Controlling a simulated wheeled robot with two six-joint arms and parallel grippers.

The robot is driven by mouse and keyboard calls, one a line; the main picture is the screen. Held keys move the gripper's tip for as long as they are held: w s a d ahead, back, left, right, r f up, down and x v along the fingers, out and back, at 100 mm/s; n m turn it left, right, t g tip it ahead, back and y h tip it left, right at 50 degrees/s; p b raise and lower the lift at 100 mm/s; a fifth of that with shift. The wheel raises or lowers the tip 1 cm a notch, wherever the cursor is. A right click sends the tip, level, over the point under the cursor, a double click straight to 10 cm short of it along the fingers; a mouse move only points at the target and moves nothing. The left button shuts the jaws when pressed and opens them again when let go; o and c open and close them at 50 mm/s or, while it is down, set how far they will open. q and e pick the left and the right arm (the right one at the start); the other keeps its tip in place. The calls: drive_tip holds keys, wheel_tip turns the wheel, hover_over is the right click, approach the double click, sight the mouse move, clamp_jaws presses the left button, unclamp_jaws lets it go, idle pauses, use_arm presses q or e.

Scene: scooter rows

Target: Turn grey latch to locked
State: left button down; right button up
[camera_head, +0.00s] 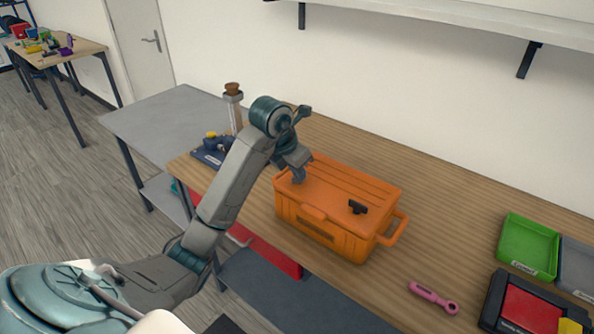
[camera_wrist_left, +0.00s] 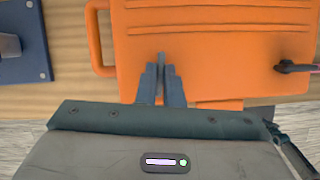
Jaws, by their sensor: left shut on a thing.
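The orange case (camera_head: 345,190) lies closed on the wooden workbench; it also fills the top of the left wrist view (camera_wrist_left: 205,75). My left gripper (camera_head: 298,178) is over the left end of its lid. In the left wrist view its two fingers (camera_wrist_left: 161,85) are close together, with a thin grey piece, the grey latch (camera_wrist_left: 161,60), between them. The fingers hide most of this latch, so its exact angle is hard to tell. A dark latch (camera_head: 357,206) sits on the right part of the lid and shows at the right edge of the wrist view (camera_wrist_left: 290,67). My right gripper is out of view.
A pink tool (camera_head: 433,297) lies right of the case. A green tray (camera_head: 528,247) and a black-and-red box (camera_head: 530,308) stand farther right. A blue plate with fittings (camera_head: 212,150) is behind my left arm. Bare wood lies behind and right of the case.

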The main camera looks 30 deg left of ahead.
use_arm(q)
drive_tip(key=shift+n+y, duration=0.3)
drive_tip(key=shift+n, duration=0.3)
drive_tip(key=c, duration=1.6)
unclamp_jaws()
drive_tip(key=shift+o, duration=0.2)
drive_tip(key=p+v, duration=1)
drive_tip(key=shift+s+r, duration=0.2)
drive_tip(key=shift+r, duration=0.1)
